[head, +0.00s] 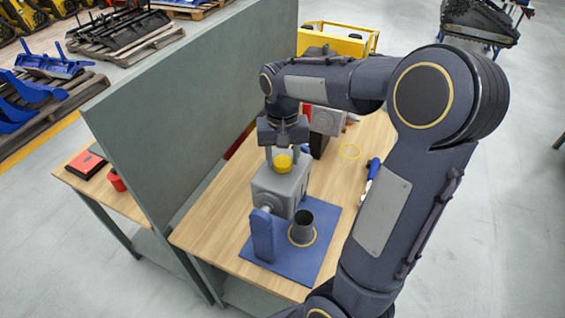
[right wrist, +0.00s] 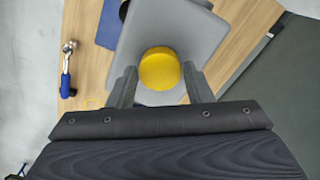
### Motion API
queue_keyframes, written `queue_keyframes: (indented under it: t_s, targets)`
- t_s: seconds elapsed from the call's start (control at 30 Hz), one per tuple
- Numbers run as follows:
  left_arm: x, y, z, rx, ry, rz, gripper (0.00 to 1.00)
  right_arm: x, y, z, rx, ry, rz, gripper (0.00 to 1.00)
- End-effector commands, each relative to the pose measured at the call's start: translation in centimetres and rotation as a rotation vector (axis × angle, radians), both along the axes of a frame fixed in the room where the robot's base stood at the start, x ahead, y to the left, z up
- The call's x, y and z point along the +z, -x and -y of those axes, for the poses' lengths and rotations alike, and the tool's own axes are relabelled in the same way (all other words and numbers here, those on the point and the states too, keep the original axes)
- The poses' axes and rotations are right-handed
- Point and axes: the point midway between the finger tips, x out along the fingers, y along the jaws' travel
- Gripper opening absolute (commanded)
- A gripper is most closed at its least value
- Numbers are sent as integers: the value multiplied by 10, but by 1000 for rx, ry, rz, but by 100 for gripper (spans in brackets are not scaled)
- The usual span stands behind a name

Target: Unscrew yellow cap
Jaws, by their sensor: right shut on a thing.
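The yellow cap (head: 282,164) is at the top of a grey block-shaped housing (head: 276,192). My right gripper (head: 282,157) comes down from above and is shut on the cap, with one finger on each side. In the right wrist view the round cap (right wrist: 160,68) shows between the two fingers (right wrist: 160,84), over the grey housing (right wrist: 178,25). I cannot tell whether the cap is seated or lifted slightly. My left gripper is not in view.
A blue-handled tool (head: 373,168) lies right on the wooden bench. A tall grey panel (head: 190,95) borders the left. A yellow bin (head: 338,40) stands behind.

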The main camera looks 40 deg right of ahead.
Motion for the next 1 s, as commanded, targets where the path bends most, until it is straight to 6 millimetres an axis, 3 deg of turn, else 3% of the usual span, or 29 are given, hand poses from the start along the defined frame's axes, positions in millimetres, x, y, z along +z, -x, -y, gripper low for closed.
queue_keyframes:
  t_s: [0.5,0.9,1.0]
  targets:
    - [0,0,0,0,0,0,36,0,0,0,768,-1,-1,27]
    - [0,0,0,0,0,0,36,0,0,0,854,-1,-1,27]
    - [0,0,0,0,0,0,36,0,0,0,942,-2,0,27]
